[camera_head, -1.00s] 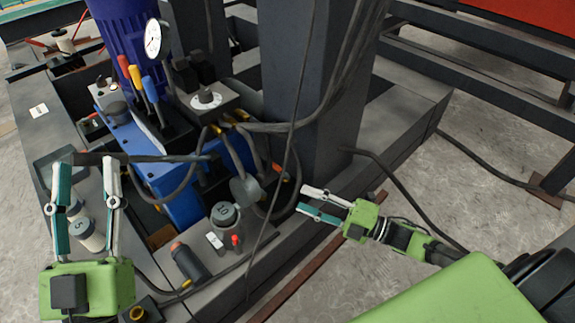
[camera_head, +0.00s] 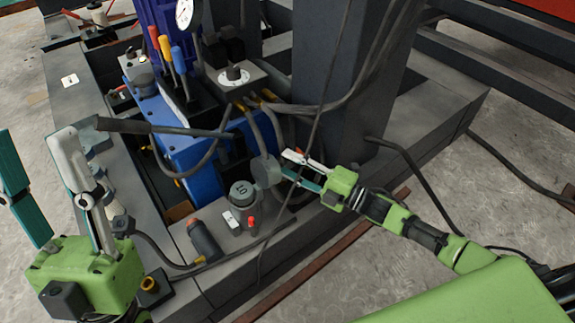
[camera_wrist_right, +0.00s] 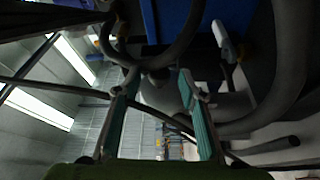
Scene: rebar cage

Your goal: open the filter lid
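A grey round cap (camera_head: 266,172), which looks like the filter lid, faces the right side of the blue hydraulic unit (camera_head: 190,165). My right gripper (camera_head: 287,164) is open with its tips close to the right of this cap. In the right wrist view, a grey rounded body (camera_wrist_right: 158,92) shows between the parted fingers (camera_wrist_right: 160,78); I cannot tell whether they touch it. A second grey round cap (camera_head: 243,193) with markings on top stands on the base below. My left gripper (camera_head: 35,148) is wide open and empty at the left.
A dark hose (camera_head: 318,100) and thin cables run close to the right gripper. A thick dark post (camera_head: 345,80) stands behind it. A black lever (camera_head: 150,128) reaches across the unit near the left gripper.

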